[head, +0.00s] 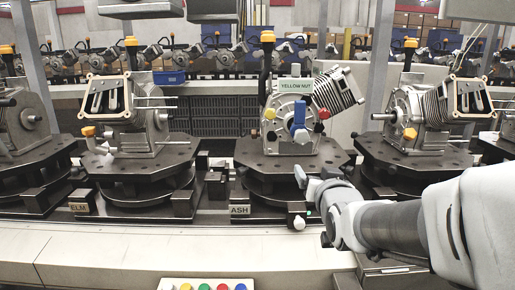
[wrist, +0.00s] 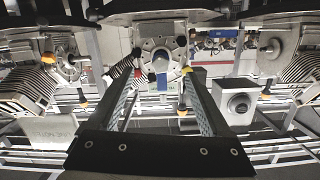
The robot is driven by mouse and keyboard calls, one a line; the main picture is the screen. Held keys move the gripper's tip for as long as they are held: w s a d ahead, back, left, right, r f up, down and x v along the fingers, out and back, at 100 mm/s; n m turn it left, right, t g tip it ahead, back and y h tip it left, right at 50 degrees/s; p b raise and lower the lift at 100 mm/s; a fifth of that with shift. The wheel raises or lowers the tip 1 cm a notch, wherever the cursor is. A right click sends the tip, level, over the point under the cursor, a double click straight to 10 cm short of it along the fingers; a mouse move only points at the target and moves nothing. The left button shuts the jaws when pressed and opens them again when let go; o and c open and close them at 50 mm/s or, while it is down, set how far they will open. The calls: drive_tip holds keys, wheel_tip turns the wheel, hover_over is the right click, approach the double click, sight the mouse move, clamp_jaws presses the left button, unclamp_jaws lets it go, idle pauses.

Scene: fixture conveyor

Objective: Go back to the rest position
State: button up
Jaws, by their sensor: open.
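My gripper (head: 312,206) reaches in from the right in the head view, in front of the middle fixture, near the ASH label. In the wrist view my gripper (wrist: 157,80) shows two fingers spread apart with nothing between them. Beyond them is the middle engine (head: 293,118), with its grey round face, blue part, red and yellow knobs and a YELLOW NUT label. It also shows in the wrist view (wrist: 160,62), upside down. I see no contact between the fingers and the engine. No marker for a rest position shows.
Dark fixture plates hold engines to the left (head: 130,115) and right (head: 430,110). A small box with a white knob (head: 298,223) sits just left of my gripper. A panel with coloured buttons (head: 207,285) is at the bottom. The pale front ledge (head: 150,245) is mostly clear.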

drive_tip(key=s+f+n+g, duration=0.1)
drive_tip(key=s+f+g, duration=0.2)
drive_tip(key=s, duration=0.5)
drive_tip(key=s+f+g, duration=0.2)
drive_tip(key=s+g, duration=0.2)
drive_tip(key=s, duration=0.4)
drive_tip(key=s+f+n+g, duration=0.1)
drive_tip(key=s+f+g, duration=0.2)
drive_tip(key=s, duration=0.6)
wheel_tip(320, 180, up, 22)
drive_tip(key=p, duration=2.2)
drive_tip(key=shift+s+g, duration=0.3)
drive_tip(key=shift+s, duration=0.15)
